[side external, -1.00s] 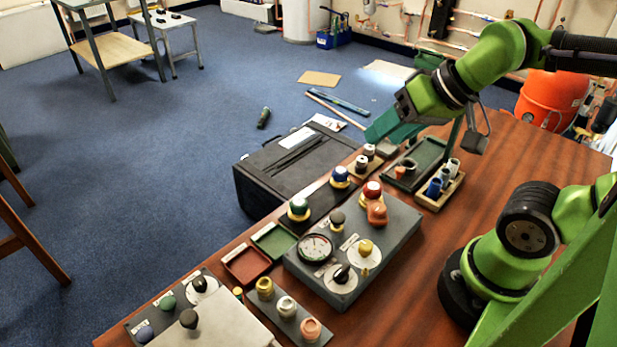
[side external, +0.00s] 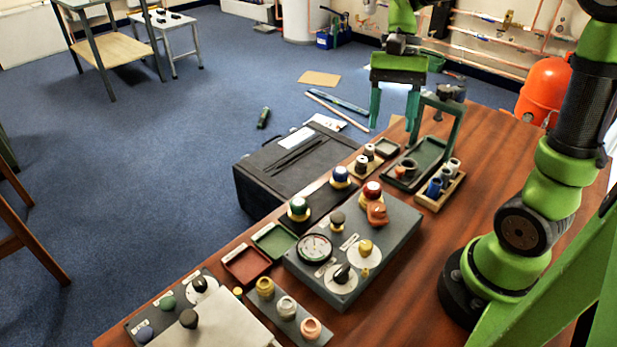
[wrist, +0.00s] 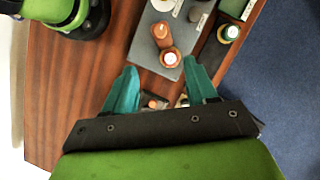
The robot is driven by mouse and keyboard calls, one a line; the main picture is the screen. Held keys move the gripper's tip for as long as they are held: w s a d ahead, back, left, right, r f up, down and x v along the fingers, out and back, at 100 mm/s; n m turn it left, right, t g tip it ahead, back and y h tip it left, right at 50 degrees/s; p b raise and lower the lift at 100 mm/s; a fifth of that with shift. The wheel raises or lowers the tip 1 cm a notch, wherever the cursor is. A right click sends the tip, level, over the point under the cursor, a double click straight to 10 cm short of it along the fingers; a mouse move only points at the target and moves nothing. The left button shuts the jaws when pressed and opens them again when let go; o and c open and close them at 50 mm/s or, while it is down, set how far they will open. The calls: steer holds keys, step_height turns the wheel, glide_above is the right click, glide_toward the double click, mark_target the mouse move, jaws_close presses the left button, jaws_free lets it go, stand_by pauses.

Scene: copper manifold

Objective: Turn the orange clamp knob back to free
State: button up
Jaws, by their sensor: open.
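The orange clamp knob (side external: 377,212) is on the grey panel box (side external: 405,232), in front of a red-topped knob (side external: 373,189) on a yellow base. In the wrist view the orange knob (wrist: 161,33) shows at the top middle, beyond the red knob (wrist: 169,57). Its turn angle is hard to read. My gripper (side external: 392,127) points down with its teal fingers apart and empty. It is behind and above the box, well clear of the knob. In the wrist view its fingers (wrist: 163,67) straddle empty space near the panel's end.
A teal upright frame (side external: 457,132) stands beside my gripper, over a dark tray (side external: 432,158). A wooden holder (side external: 452,190) with blue and grey pieces is right of the box. Blue (side external: 340,174) and green (side external: 299,204) knobs stand left of it.

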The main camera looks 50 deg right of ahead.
mark_target(379, 207)
steer(key=x, duration=1.6)
steer(key=shift+f, duration=0.15)
steer(key=c, duration=1.1)
steer(key=shift+o, duration=0.2)
